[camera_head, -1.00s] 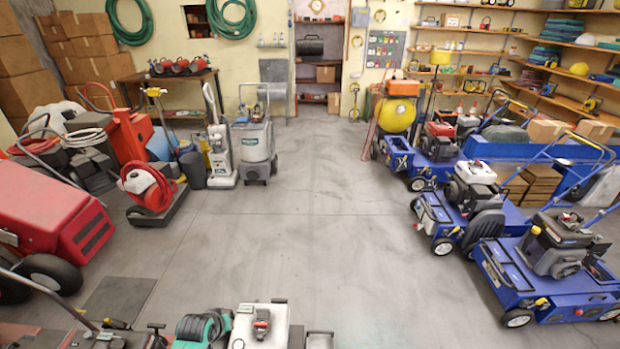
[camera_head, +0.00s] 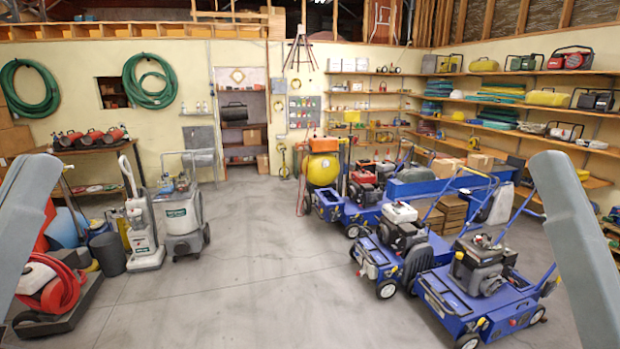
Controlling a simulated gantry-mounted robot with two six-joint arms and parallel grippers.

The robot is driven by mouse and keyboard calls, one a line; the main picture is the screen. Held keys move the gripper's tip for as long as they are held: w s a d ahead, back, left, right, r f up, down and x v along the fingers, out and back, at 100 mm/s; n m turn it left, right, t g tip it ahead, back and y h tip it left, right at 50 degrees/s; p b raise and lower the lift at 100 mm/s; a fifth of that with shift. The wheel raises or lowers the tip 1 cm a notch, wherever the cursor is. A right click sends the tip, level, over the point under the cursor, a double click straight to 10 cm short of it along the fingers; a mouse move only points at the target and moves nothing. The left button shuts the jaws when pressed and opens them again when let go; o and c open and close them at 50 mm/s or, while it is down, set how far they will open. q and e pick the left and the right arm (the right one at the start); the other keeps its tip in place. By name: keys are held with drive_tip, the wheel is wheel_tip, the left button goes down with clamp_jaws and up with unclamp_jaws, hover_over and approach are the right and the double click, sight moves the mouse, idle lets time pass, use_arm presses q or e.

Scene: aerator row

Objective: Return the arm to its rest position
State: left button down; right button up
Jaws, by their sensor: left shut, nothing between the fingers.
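A grey part of my left arm (camera_head: 28,225) stands at the left edge of the head view. A matching grey part of my right arm (camera_head: 580,245) slants down the right edge. Both are large, close to the camera and cut off by the frame. I see no fingers on either side, so neither gripper shows. Neither visible part appears to touch anything.
Blue wheeled machines (camera_head: 485,300) stand in a row at right. A grey vacuum (camera_head: 182,222) and a red hose reel (camera_head: 48,290) stand at left. Shelves (camera_head: 480,100) line the back-right wall. The concrete floor (camera_head: 255,270) between is clear.

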use_arm(q)
wheel_tip(320, 180, up, 23)
drive_tip(key=s+p, duration=0.1)
drive_tip(key=p, duration=2.1)
drive_tip(key=shift+s+m+h, duration=0.2)
drive_tip(key=shift+m+h, duration=0.1)
drive_tip(key=shift+m, duration=0.1)
drive_tip(key=shift+f, duration=0.1)
